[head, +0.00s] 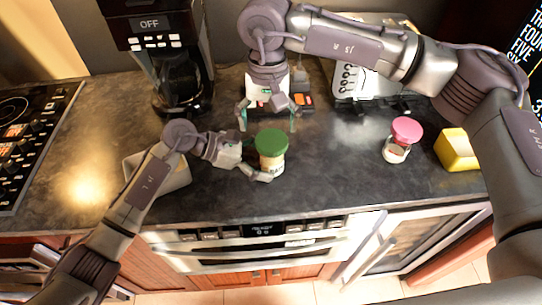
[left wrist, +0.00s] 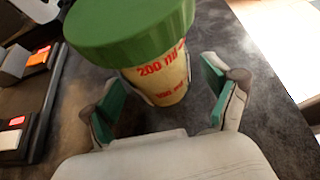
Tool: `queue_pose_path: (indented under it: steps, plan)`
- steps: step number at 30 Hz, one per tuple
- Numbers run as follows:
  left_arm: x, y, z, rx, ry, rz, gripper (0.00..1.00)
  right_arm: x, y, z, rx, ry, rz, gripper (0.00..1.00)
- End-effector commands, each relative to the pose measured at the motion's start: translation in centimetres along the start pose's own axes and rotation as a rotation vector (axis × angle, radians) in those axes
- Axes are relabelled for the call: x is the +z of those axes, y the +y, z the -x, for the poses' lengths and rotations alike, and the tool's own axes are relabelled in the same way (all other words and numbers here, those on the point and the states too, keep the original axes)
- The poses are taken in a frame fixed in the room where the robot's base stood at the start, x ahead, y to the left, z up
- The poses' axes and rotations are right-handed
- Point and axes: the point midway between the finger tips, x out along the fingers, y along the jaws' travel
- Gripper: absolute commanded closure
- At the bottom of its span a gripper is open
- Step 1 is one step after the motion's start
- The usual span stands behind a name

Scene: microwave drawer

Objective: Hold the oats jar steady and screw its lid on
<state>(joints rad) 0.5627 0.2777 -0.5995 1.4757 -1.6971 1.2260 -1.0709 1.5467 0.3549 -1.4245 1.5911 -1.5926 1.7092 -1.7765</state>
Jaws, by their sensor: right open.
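The oats jar (head: 271,167) stands upright on the dark counter, pale with a label. Its wide green lid (head: 271,141) sits on top; I cannot tell whether it is threaded. In the left wrist view the jar (left wrist: 160,78) shows red markings under the lid (left wrist: 130,25). My left gripper (head: 256,160) is low at the jar's left side. Its fingers, with green pads, are spread either side of the jar, with gaps visible in the left wrist view (left wrist: 163,80). My right gripper (head: 268,118) is open, pointing down just behind the jar and lid, holding nothing visible.
A pink-lidded jar (head: 399,142) and a yellow block (head: 456,150) stand to the right. A grey container (head: 172,178) is left, partly behind my left arm.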

Motion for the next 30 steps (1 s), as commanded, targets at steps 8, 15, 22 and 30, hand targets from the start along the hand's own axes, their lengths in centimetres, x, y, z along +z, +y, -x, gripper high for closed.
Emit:
queue_pose_path:
  steps: [8,15,22,30]
  plan:
    - [0.1,0.1,0.2,0.002,-0.001,-0.001,0.12,0.0,0.0,0.0,0.000,0.000,0.000,0.10]
    - [0.0,0.1,3.5,0.004,0.002,-0.002,0.12,0.0,0.0,0.0,0.000,0.000,0.000,0.10]
    - [-0.1,0.1,8.4,0.004,0.002,-0.001,0.12,0.0,0.0,0.0,0.000,0.000,0.000,0.10]
    - [0.0,0.1,11.7,0.001,0.000,-0.001,0.12,0.0,0.0,0.0,0.000,0.000,0.000,0.10]
